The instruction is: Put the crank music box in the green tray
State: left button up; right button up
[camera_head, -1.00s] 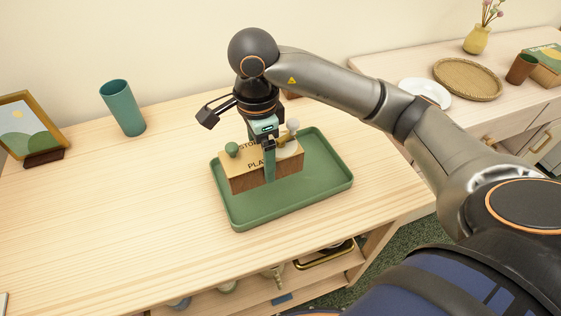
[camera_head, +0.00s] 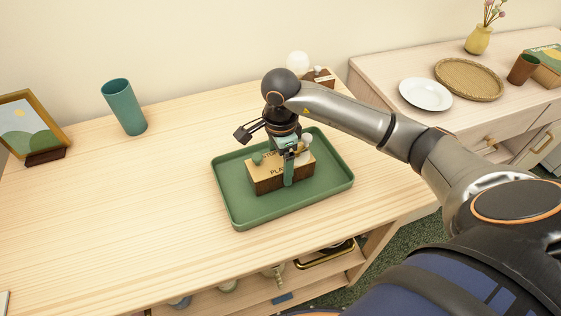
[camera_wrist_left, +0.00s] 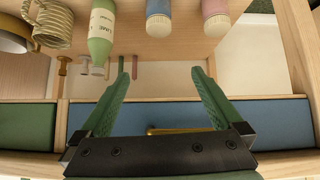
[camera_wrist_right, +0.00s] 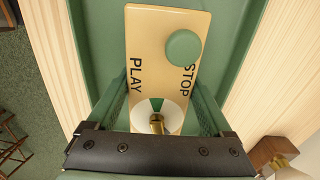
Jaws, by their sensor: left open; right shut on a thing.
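The crank music box (camera_head: 268,182) is a wooden block with PLAY and STOP lettering on top and a round green knob. It is over the green tray (camera_head: 250,219), inside its rim as seen from the head; I cannot tell whether its underside touches the tray floor. My right gripper (camera_head: 288,172) is shut on the music box from above. In the right wrist view the box (camera_wrist_right: 150,55) lies between the fingers, with a pale crank part near the palm. My left gripper (camera_wrist_left: 161,90) is open and empty, facing a shelf of items; it is not in the head view.
A teal cup (camera_head: 124,107) and a framed picture (camera_head: 32,128) stand at the table's left. A lamp-like object with a white globe (camera_head: 298,64) stands behind my right arm. A white plate (camera_head: 425,94) and wicker tray (camera_head: 467,79) lie on the right cabinet. The table's left front is clear.

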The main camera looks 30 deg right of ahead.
aim_at(281, 160)
jog(key=shift+f, duration=0.2)
jog(key=o, duration=1.6)
jog(key=shift+c, duration=0.2)
jog(key=shift+r, duration=0.15)
jog(key=shift+r, duration=0.25)
notch_tip(281, 160, up, 12)
jog(key=shift+f, duration=0.15)
jog(key=shift+s+f, duration=0.1)
